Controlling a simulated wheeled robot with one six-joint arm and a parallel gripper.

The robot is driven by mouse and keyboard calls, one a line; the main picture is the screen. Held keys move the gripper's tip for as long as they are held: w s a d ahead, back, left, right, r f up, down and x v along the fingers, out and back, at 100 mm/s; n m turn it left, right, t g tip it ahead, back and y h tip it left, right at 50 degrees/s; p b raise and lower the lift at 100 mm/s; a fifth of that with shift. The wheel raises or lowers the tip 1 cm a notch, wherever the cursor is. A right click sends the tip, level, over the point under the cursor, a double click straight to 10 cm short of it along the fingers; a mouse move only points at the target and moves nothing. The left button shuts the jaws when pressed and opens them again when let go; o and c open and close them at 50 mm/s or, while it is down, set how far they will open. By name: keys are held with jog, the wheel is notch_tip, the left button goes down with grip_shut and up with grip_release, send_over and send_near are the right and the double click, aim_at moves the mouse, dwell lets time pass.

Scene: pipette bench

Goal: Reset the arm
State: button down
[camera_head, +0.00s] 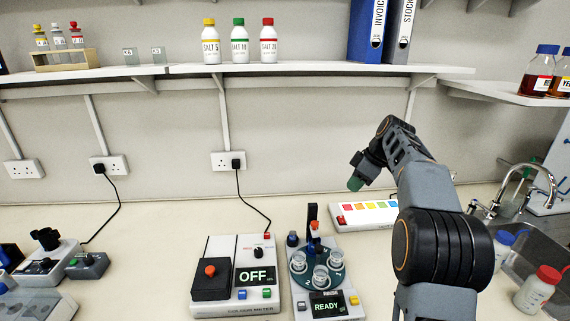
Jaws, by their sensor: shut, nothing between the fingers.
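My arm rises from the bottom right and bends at a black joint. My gripper (356,183) hangs at the arm's upper end, pointing down and left, above the bench and clear of everything on it. Its fingers look greenish and are shut together with nothing between them. The fingertips are small in this view. My arm hides part of the bench and wall behind it.
Below my gripper are a carousel device (330,285) reading READY and a meter (237,290) reading OFF. A colour-strip box (349,217) lies behind the carousel. A shelf (300,69) holds bottles and binders. A sink tap (520,180) and capped bottles stand right.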

notch_tip(320, 180, down, 5)
jog(key=s+m+h, duration=0.1)
jog(key=s+m, duration=0.1)
jog(key=m, duration=0.3)
jog(key=s+a+f+m+h, duration=0.1)
jog(key=s+a+m, duration=0.1)
jog(key=s, duration=0.6)
jog(key=s+a+f+m+t+h, duration=0.1)
jog(key=s+a, duration=0.3)
jog(key=s, duration=0.4)
jog(key=s+a+f+m+t+h, duration=0.1)
jog(key=s+a+f+m, duration=0.2)
jog(key=s, duration=0.6)
jog(key=shift+m, duration=0.4)
jog(key=c, duration=1.8)
grip_release()
jog(key=shift+d, duration=0.1)
